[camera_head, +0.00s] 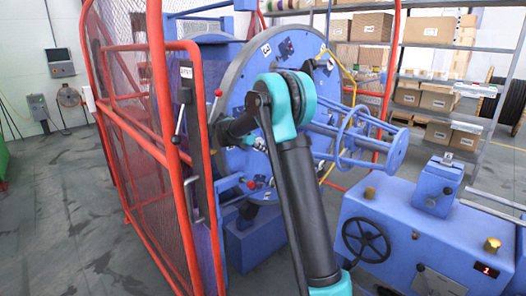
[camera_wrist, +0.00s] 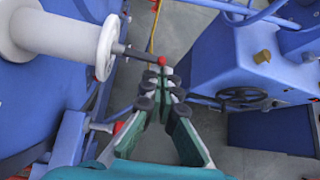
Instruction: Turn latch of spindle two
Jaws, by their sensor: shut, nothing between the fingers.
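In the wrist view a dark latch lever (camera_wrist: 136,53) with a red knob (camera_wrist: 161,61) sticks out to the right from the end of a pale spool (camera_wrist: 65,38). I cannot tell from a label which spindle this is. My gripper (camera_wrist: 163,78) is shut and empty, its green-sided fingers converging just below the red knob. Whether the tips touch the knob is unclear. In the head view the large blue disc (camera_head: 235,72) bears spindles and red-knobbed levers, one knob (camera_head: 218,93) at its left. My arm covers the disc's middle, and I cannot make out the fingertips there.
A red mesh guard (camera_head: 130,130) stands open left of the disc. A blue machine box (camera_head: 400,220) with a black handwheel (camera_head: 366,240) stands at the right. A second red knob (camera_wrist: 118,127) lies left of my fingers. Shelves with cartons (camera_head: 436,100) stand behind. Floor at the left is clear.

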